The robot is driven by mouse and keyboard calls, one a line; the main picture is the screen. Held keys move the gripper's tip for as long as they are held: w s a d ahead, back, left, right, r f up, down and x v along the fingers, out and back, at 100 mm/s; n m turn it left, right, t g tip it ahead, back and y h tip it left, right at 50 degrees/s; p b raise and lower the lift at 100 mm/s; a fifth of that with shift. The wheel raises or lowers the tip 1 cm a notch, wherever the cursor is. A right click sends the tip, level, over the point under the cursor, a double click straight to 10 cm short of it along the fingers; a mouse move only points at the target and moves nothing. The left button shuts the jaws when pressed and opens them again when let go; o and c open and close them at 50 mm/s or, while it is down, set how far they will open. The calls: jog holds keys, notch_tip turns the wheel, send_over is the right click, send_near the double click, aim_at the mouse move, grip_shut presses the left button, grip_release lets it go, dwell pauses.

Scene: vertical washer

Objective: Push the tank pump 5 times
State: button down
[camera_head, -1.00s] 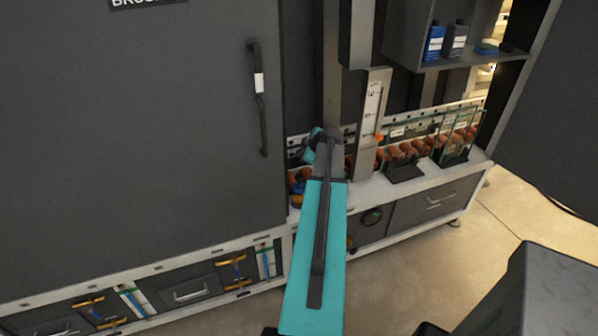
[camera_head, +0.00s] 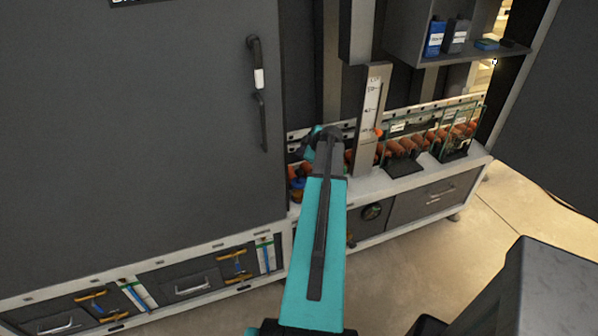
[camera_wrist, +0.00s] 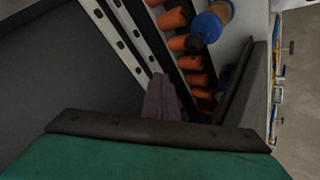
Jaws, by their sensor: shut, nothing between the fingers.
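I cannot tell for certain which part is the tank pump. A blue-capped orange fitting (camera_wrist: 210,22) is at the top of the wrist view, beyond the fingertips and to their right. What looks like the same fitting shows in the head view (camera_head: 297,184), low beside the cabinet door and left of my arm. My gripper (camera_wrist: 162,80) is shut and empty in the wrist view, pointing toward the row of orange cylinders (camera_wrist: 190,62). It appears apart from the blue-capped fitting. In the head view my own arm hides the fingers.
A large dark cabinet door (camera_head: 150,130) with a handle (camera_head: 258,95) fills the left. A grey gauge column (camera_head: 368,120) stands just right of my arm. A white bench edge (camera_head: 420,185) and a shelf with bottles (camera_head: 434,38) are at right.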

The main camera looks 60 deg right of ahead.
send_over(301, 173)
notch_tip(301, 173, down, 4)
jog(key=shift+f+p, duration=0.1)
jog(key=shift+p, duration=0.3)
jog(key=shift+f+b, duration=1.35)
jog(key=shift+b, duration=0.3)
